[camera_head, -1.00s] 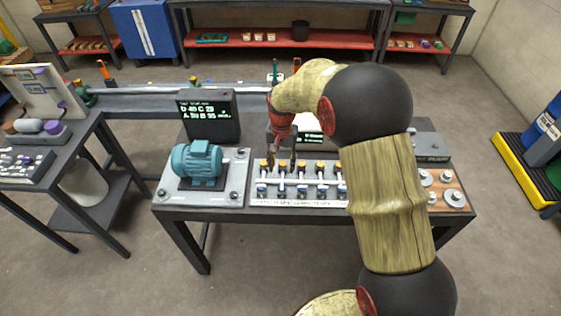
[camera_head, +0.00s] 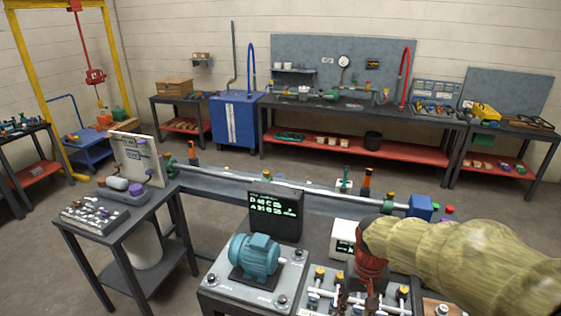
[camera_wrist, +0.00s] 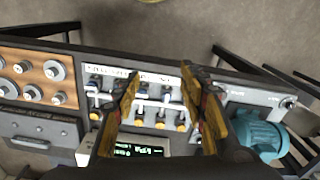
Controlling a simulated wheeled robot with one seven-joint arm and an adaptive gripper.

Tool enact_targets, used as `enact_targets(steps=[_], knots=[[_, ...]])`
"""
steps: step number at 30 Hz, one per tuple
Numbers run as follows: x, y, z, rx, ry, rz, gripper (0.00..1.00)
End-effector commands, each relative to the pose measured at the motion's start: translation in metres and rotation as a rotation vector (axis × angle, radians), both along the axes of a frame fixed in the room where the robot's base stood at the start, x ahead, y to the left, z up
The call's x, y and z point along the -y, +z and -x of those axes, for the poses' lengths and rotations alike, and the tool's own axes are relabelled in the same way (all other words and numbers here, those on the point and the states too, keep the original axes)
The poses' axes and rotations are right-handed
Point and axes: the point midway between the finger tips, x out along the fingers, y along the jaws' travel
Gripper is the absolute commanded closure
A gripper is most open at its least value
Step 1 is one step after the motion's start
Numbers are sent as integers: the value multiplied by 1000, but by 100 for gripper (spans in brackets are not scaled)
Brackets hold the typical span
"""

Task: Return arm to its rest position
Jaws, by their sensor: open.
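My arm reaches in from the right in the head view, wrapped in a tan, wood-like covering. My gripper (camera_head: 361,297) hangs low over the bench in front, above a panel (camera_head: 325,299) with several yellow-topped valves. In the wrist view my gripper (camera_wrist: 163,100) shows two yellow and dark fingers spread apart with nothing between them. The valve panel (camera_wrist: 153,80) lies below and between the fingers. A teal motor (camera_head: 255,256) stands on a grey plate left of my gripper; it also shows in the wrist view (camera_wrist: 260,136). The lower part of my gripper is cut off in the head view.
A black display (camera_head: 276,212) stands behind the motor, and a white-faced box (camera_head: 343,242) stands close behind my gripper. A wooden board with round metal parts (camera_wrist: 38,74) lies beside the valve panel. A side table (camera_head: 117,221) stands at left. Open floor lies beyond the benches.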

Motion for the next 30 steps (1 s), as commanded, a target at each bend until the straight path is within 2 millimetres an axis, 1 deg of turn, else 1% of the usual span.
enact_targets(steps=[1,6,12,15,18,22,25,30], knots=[[0,13,16,31,20,0,58],[0,45,65,126,75,5,58],[0,70,115,258,100,15,58],[0,82,132,330,98,18,58],[0,94,142,396,98,21,58],[0,111,145,461,97,25,58],[0,115,146,477,97,25,58],[0,115,146,477,96,25,58]])
